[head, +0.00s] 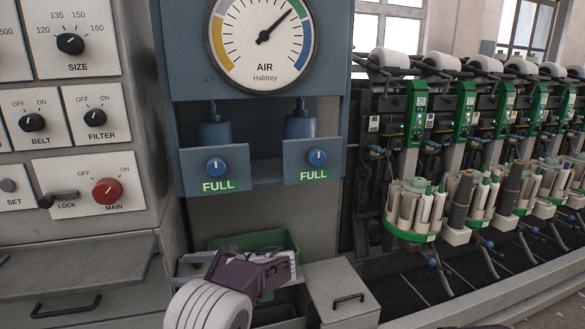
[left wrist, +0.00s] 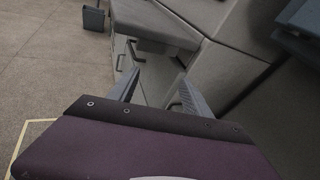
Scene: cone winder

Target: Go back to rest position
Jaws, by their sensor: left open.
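My left gripper (head: 258,266), with a purple body and a white wrist, is low in the middle of the head view, in front of the lower part of the machine and beside a green bin. In the left wrist view the two grey fingers of my left gripper (left wrist: 158,92) stand apart with nothing between them. Beyond them are grey cabinet fronts with dark handles and the floor. My right gripper is in neither view.
A green bin (head: 282,240) is behind my left gripper. A grey box lid with a handle (head: 341,290) is to its right. The control panel (head: 85,135) stands left, the air gauge (head: 262,42) above, and the winder row (head: 465,150) right. Open floor (left wrist: 45,75) shows left in the wrist view.

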